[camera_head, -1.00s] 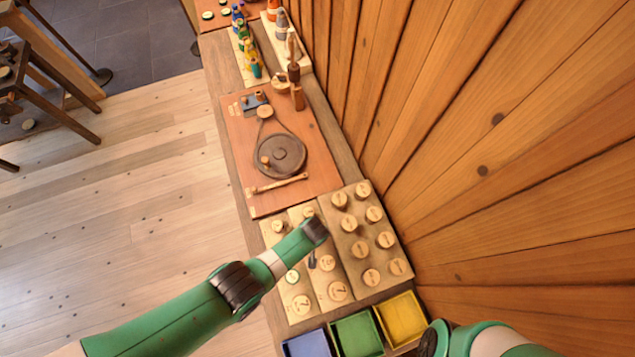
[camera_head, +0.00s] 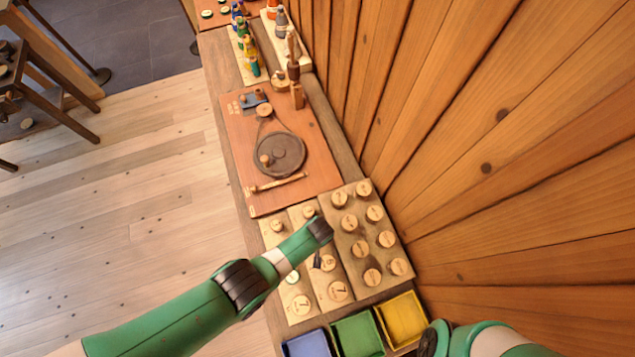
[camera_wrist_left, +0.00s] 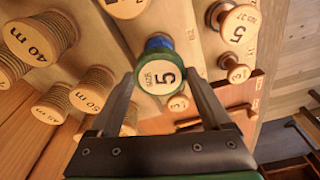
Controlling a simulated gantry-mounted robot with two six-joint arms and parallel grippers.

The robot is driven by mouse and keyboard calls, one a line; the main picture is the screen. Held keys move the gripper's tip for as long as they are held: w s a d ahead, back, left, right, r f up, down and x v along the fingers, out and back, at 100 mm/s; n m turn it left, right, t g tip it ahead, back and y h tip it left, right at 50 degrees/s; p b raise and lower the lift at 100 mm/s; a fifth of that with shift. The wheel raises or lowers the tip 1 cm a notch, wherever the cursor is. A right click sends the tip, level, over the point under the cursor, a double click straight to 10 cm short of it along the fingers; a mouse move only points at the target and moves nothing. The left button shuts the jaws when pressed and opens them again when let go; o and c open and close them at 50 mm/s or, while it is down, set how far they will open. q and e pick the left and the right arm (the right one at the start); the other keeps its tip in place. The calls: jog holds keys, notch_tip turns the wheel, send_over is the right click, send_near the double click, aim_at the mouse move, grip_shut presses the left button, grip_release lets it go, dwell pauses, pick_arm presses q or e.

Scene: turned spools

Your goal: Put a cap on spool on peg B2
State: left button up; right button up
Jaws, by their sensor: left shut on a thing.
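My left gripper (camera_head: 318,250) is over the pale peg boards in the head view. I cannot tell whether that face is a separate cap, nor whether the piece touches the board. Peg B2 cannot be made out for certain. Of my right arm only a part shows at the lower right.
A right-hand board (camera_head: 352,247) holds several thread-wound spools, two marked 40 m and 50 m in the wrist view. Blue (camera_head: 306,344), green (camera_head: 357,336) and yellow (camera_head: 401,318) trays sit in front. A red-brown board (camera_head: 240,160) lies beyond. A plank wall rises on the right.

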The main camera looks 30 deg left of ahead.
pick_arm(q)
jog(key=shift+f+b, duration=0.65)
jog(key=shift+b, duration=0.05)
pick_arm(e)
jog(key=shift+f, duration=0.65)
pick_arm(q)
jog(key=o, duration=1)
jog(key=shift+o, duration=0.2)
pick_arm(e)
jog(key=shift+r, duration=0.1)
